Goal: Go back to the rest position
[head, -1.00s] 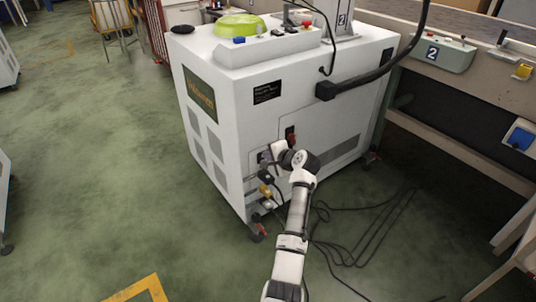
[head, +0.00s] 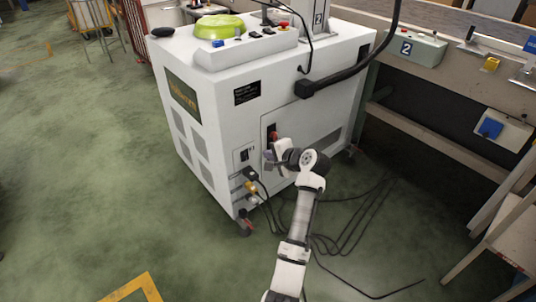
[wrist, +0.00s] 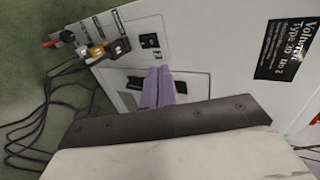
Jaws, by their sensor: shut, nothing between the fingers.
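My gripper (head: 268,157) is in front of the lower side of the white machine (head: 222,120), near its side panel. In the wrist view its purple fingers (wrist: 158,88) are together and empty. They show in front of a dark recess (wrist: 134,83) in the panel; I cannot tell whether they touch it. A red part (head: 274,136) shows just above my gripper in the head view. My arm reaches up from the bottom of the head view.
Plugs and brass fittings (wrist: 95,50) stick out beside the panel. Black cables (head: 350,225) lie on the floor to the right. A workbench (head: 440,75) stands at the right. The green floor (head: 90,180) at the left is open.

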